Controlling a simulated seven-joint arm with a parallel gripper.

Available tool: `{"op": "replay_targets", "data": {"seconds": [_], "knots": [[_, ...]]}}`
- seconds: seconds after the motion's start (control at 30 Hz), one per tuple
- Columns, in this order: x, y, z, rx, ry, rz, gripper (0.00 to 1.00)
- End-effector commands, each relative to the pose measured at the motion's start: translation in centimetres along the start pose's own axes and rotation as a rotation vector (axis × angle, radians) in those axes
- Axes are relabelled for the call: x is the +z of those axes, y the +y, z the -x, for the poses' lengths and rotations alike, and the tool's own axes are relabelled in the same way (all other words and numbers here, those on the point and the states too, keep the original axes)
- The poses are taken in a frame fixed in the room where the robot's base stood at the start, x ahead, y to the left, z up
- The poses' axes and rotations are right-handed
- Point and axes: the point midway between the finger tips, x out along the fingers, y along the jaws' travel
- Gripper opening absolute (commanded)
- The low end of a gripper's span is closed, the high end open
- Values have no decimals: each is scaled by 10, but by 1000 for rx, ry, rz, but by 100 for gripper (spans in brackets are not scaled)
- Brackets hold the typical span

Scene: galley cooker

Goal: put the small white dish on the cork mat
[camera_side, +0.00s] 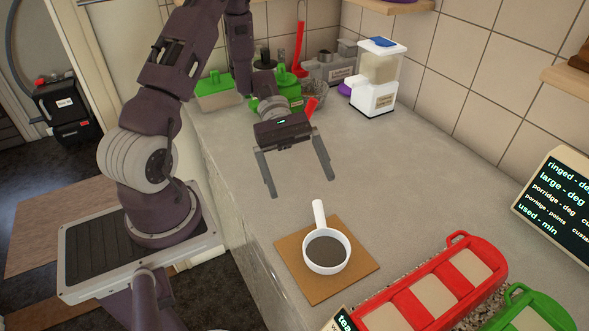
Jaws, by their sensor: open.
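The small white dish (327,268) is round, with a straight handle pointing away toward the back and a dark grey inside. It sits upright on the square brown cork mat (296,277), near the counter's left edge; the handle's end reaches past the mat's back edge. My gripper (301,187) is open and empty, its two fingers spread and pointing down over the counter. It is behind the dish's handle, apart from the dish and the mat.
A red compartmented holder (399,307) and a green one (521,296) stand at front right. A screen (557,206) leans at the right. A white dispenser (377,88) and green-lidded containers (217,88) stand at the back. The middle counter (405,165) is clear.

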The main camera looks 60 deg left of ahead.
Motion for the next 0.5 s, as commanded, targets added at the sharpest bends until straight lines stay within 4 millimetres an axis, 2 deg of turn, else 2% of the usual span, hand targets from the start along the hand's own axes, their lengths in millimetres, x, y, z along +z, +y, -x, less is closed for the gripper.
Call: {"op": "replay_targets", "data": {"seconds": [0.07, 0.17, 0.3, 0.5], "knots": [[14, -1, 2, -46, 54, -63, 95], [49, -8, 2, -169, 205, -237, 95], [100, -30, 2, -369, 495, -562, 95], [155, -67, 14, -556, 966, -1076, 95]]}}
